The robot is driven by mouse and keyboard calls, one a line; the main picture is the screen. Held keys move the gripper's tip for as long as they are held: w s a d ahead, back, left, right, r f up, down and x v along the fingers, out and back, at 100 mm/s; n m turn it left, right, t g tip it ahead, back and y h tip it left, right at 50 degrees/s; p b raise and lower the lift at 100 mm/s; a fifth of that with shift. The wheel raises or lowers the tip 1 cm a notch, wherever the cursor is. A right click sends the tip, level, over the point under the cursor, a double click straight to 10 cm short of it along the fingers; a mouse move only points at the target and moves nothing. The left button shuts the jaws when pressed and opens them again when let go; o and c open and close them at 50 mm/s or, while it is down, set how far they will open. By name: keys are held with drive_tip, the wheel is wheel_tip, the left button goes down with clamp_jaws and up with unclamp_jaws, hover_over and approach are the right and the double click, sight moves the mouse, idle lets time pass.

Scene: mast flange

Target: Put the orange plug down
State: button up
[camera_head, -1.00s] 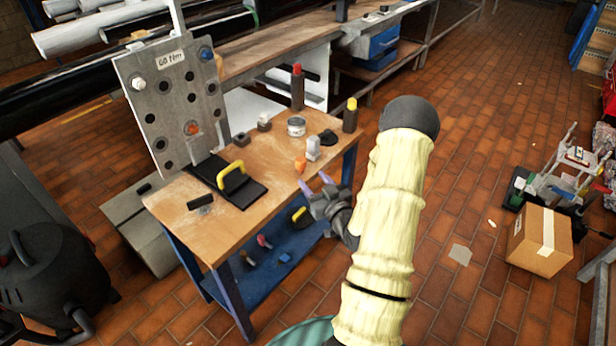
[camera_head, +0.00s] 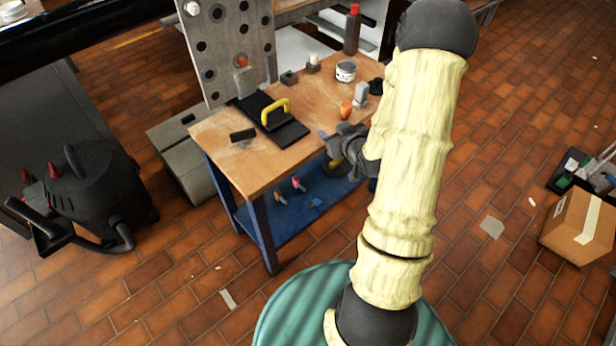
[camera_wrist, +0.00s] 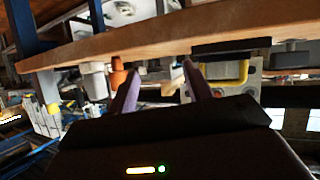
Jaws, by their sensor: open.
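The orange plug (camera_head: 345,109) stands on the wooden bench top near its front right edge, beside a pale grey block (camera_head: 360,95). The plug also shows in the wrist view (camera_wrist: 118,73), where the bench appears upside down. My gripper (camera_head: 328,133) is at the bench's front edge, nearer the camera than the plug. Its two purple fingers (camera_wrist: 161,70) are spread with nothing between them. In the head view my arm hides the bench's right end.
A black pad with a yellow handle (camera_head: 276,113) lies mid-bench. A can (camera_head: 346,71) and small dark blocks stand behind. An upright perforated metal plate (camera_head: 229,50) rises at the back, with an orange piece (camera_head: 241,62) in it. A blue lower shelf (camera_head: 300,195) holds several tools.

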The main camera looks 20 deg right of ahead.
drive_tip(key=s+a+r+g, duration=0.3)
drive_tip(key=s+a+g, duration=0.2)
drive_tip(key=s+a, duration=0.3)
drive_tip(key=s+a+r+m+g, duration=0.1)
drive_tip(key=s+a+r+g, duration=0.3)
drive_tip(key=s+a, duration=0.3)
drive_tip(key=s+g, duration=0.1)
drive_tip(key=s, duration=0.2)
drive_tip(key=shift+a+r, duration=0.15)
drive_tip(key=shift+a, duration=0.25)
drive_tip(key=shift+w+d, duration=0.1)
